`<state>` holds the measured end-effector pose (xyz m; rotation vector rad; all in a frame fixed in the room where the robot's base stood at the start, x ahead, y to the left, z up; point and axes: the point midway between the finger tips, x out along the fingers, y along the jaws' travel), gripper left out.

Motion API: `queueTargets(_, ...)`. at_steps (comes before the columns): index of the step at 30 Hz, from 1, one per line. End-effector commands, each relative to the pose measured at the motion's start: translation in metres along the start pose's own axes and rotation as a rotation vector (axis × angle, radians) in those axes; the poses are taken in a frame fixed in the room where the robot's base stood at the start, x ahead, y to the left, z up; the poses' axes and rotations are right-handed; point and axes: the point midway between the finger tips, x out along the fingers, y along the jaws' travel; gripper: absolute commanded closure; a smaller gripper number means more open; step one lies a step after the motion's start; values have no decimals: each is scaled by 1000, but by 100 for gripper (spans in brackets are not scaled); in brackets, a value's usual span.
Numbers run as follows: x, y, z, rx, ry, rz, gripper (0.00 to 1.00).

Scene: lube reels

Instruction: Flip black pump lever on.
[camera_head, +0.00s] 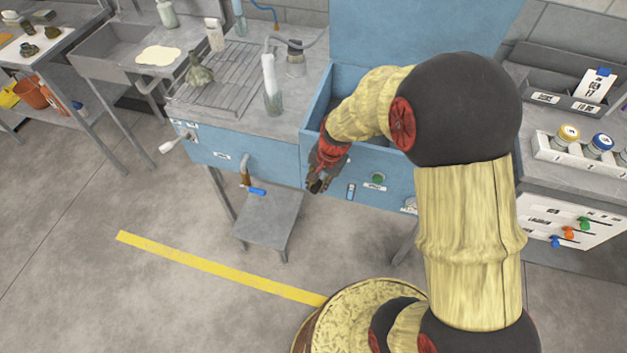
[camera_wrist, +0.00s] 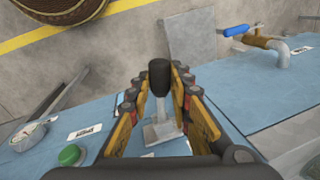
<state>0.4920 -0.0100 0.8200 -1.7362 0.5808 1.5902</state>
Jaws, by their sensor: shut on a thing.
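The black pump lever shows in the wrist view as a black knob (camera_wrist: 159,74) on a grey metal stem. Its pale bracket (camera_wrist: 163,131) is fixed to the blue front panel (camera_wrist: 245,108). My gripper (camera_wrist: 161,70) has its fingers on both sides of the lever, shut on it near the knob. In the head view my gripper (camera_head: 317,184) is low at the front of the blue cabinet (camera_head: 228,155). There the lever is mostly hidden by my gripper, and its on or off position cannot be told.
A green button (camera_head: 378,178) and a gauge (camera_head: 410,205) sit right of my gripper on the panel. A blue-handled tap (camera_head: 257,191) is to the left, above a low grey shelf (camera_head: 270,217). The floor in front is clear.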

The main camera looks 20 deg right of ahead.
Motion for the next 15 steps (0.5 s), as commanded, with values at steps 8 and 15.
queueTargets(8,-4,20,-5,-253,-51,-1,100)
queueTargets(15,-7,33,-11,-461,-92,0,100)
